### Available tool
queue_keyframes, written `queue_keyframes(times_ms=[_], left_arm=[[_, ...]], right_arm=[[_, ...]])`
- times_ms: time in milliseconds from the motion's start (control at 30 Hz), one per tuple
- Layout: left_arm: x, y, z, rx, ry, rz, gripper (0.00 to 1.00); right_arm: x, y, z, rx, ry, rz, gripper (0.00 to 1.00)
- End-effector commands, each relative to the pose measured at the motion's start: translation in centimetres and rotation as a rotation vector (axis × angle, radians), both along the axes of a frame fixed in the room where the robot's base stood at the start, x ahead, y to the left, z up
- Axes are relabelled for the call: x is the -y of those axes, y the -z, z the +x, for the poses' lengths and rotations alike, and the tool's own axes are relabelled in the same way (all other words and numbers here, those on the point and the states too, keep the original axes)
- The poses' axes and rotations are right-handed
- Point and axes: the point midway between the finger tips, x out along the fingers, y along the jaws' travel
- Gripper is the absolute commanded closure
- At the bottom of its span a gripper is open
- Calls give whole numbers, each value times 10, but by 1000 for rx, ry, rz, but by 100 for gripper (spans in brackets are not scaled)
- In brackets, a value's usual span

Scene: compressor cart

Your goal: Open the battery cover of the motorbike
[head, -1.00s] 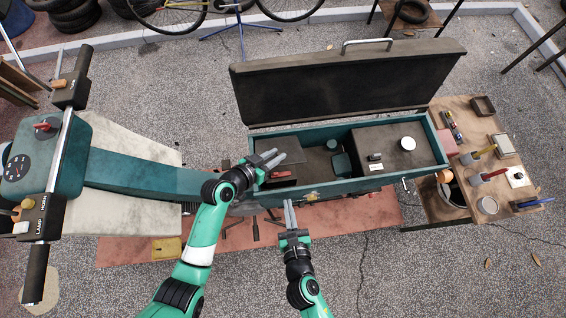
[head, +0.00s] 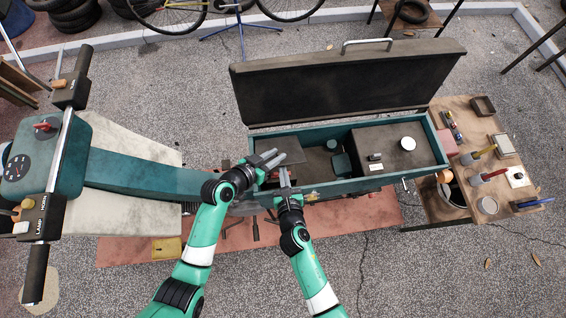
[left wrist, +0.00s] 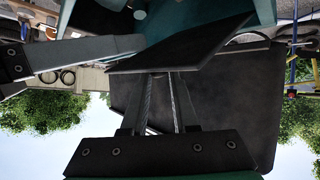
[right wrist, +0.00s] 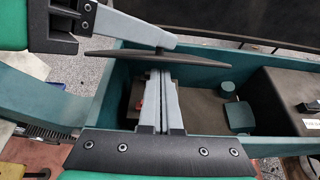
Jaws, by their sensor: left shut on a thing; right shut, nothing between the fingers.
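The motorbike's teal body (head: 345,186) has an open storage box. A thin dark flat panel (head: 282,144), which looks like the battery cover, is at the box's left end. My left gripper (head: 274,156) is shut on its edge. The panel (left wrist: 185,45) stands tilted in the left wrist view and shows edge-on (right wrist: 150,57) in the right wrist view, above the box floor. My right gripper (head: 284,172) is shut and empty, its fingers (right wrist: 162,76) reaching over the box's near wall, close under the panel; I cannot tell whether they touch.
The large dark lid (head: 345,82) stands open behind the box. Inside are a dark block (head: 395,147) and a small teal container (head: 341,164). A wooden table (head: 440,204) with tools stands at the right. The handlebar (head: 60,150) is at the far left.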

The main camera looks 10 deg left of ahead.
Motion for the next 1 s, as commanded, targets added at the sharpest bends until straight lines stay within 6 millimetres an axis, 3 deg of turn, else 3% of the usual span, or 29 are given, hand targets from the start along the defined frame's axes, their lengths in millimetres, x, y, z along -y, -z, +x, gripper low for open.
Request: queue_keyframes(times_ms=[367, 600, 833, 867, 1000], left_arm=[[-4, 5, -1, -7, -8, 11, 100], [-4, 6, -1, -9, -6, 11, 100], [-3, 8, -3, -15, -3, 11, 100], [-3, 8, -3, -15, -3, 11, 67], [-2, 8, -4, -17, 1, 9, 42]], right_arm=[[-1, -2, 2, 0, -1, 0, 100], [-5, -19, 14, 3, 0, 2, 100], [-6, -22, 15, 9, -2, 4, 100], [-6, -23, 15, 10, -2, 4, 100], [-7, -24, 16, 12, -2, 6, 100]])
